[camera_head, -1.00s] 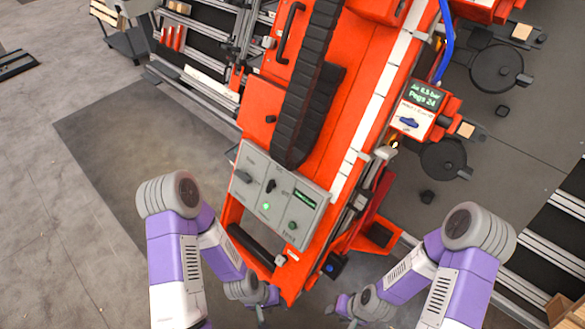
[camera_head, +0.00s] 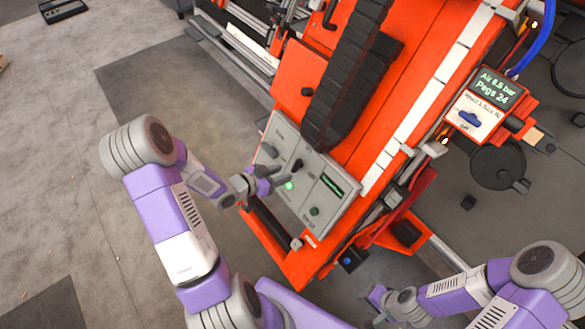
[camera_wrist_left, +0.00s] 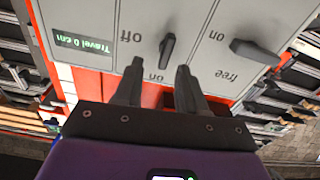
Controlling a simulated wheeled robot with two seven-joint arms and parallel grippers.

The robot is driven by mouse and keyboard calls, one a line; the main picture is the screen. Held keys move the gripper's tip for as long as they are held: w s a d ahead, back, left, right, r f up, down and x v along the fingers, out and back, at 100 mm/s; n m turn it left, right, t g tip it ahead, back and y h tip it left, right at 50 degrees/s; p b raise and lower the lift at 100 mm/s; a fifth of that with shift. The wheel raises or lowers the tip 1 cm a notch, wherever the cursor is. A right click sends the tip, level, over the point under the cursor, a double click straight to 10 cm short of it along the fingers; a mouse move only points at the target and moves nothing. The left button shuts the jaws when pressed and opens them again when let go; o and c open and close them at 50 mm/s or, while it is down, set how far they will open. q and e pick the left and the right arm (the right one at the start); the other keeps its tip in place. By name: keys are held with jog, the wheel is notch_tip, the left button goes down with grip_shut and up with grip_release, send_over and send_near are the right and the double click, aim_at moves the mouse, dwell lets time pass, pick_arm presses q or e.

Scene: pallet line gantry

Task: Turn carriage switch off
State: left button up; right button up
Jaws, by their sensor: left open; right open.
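A grey control panel (camera_head: 325,212) sits on the orange machine. Its middle black switch (camera_head: 297,165) has "off" and "on" labels, and it also shows in the left wrist view (camera_wrist_left: 167,50). The panel's labels do not show which switch is the carriage one. My left gripper (camera_head: 277,179) is at the panel's left part, open and empty. In the left wrist view its two fingertips (camera_wrist_left: 160,72) are apart, just below the switch; contact cannot be told. My right gripper (camera_head: 376,306) is open, low and away from the panel.
The panel has a lit green lamp (camera_head: 290,186) and a "Travel 0 cm" display (camera_wrist_left: 84,42). A black cable chain (camera_head: 345,75) runs above the panel. A dark handle bar (camera_head: 268,228) is below it.

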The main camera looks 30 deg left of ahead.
aim_at(295, 164)
pick_arm(q)
jog(key=shift+m+t, duration=0.3)
jog(key=shift+m, duration=0.2)
jog(key=b+x, duration=0.1)
jog(key=x, duration=0.1)
jog(key=b+x, duration=0.1)
jog(key=x, duration=0.3)
jog(key=shift+w+a+r+b, duration=0.35)
jog(key=shift+w+b, duration=0.05)
jog(key=shift+w, duration=0.05)
grip_shut()
